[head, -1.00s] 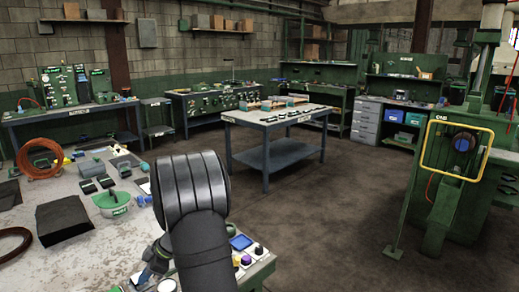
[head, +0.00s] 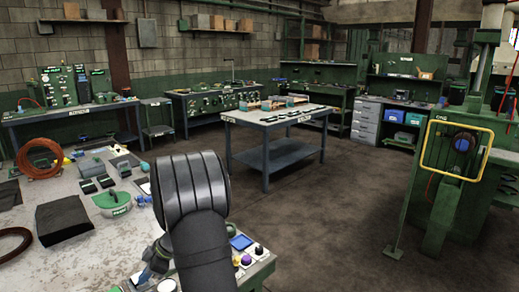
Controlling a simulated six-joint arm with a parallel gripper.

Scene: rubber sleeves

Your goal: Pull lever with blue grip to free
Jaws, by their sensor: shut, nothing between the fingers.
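My dark, ribbed arm rises at the front centre-left in the head view. A blue knob (head: 462,144) on a dark round mount sits inside a yellow frame (head: 424,150) on the green press at the right. No lever with a blue grip can be made out for certain.
A worn bench (head: 90,245) at the left holds a coiled orange hose (head: 40,160), a dark cloth (head: 64,218) and a green dish-shaped thing (head: 112,204). A table (head: 240,118) stands mid-room. The floor (head: 330,225) right of my arm is clear up to the green press (head: 445,205).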

